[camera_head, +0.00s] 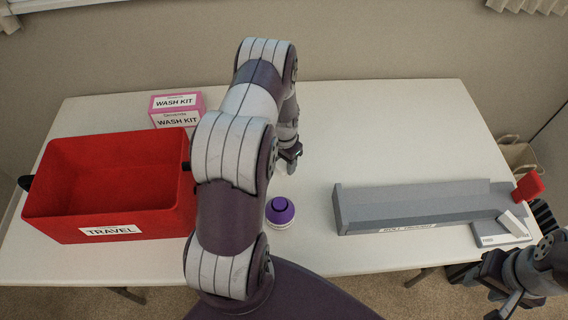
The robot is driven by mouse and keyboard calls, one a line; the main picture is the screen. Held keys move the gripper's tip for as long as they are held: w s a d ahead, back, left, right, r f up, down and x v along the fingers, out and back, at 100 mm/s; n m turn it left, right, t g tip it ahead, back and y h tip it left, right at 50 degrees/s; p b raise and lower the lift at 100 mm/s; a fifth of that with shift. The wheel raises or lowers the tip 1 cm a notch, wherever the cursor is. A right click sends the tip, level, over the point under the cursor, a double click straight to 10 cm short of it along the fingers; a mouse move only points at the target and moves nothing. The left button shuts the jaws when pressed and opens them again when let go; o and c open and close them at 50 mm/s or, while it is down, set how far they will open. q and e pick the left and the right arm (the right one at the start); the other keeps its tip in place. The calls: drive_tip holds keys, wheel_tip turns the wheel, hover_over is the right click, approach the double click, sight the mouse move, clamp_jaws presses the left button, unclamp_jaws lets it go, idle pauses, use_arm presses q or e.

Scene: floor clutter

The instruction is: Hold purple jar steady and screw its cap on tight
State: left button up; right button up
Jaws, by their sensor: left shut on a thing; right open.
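A small round jar (280,212) stands upright on the table, just right of my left arm. It has a purple top with a darker round middle and a pale lower part. I cannot tell whether the dark middle is a cap or the jar's neck. My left gripper (293,157) is above the table, beyond the jar and apart from it in the picture. My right gripper (508,302) is open and empty at the lower right, off the table's front edge.
A red bin (112,213) labelled TRAVEL stands on the left of the white table (370,130). The table's back middle is clear.

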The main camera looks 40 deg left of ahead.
use_arm(q)
drive_tip(key=r, duration=0.2)
drive_tip(key=w+d+r, duration=0.1)
drive_tip(key=r, duration=0.1)
drive_tip(key=shift+b, duration=0.4)
drive_tip(key=w+d+r+b, duration=0.1)
drive_tip(key=w+d+r, duration=0.5)
drive_tip(key=d, duration=0.2)
drive_tip(key=shift+w, duration=0.2)
drive_tip(key=shift+r, duration=0.1)
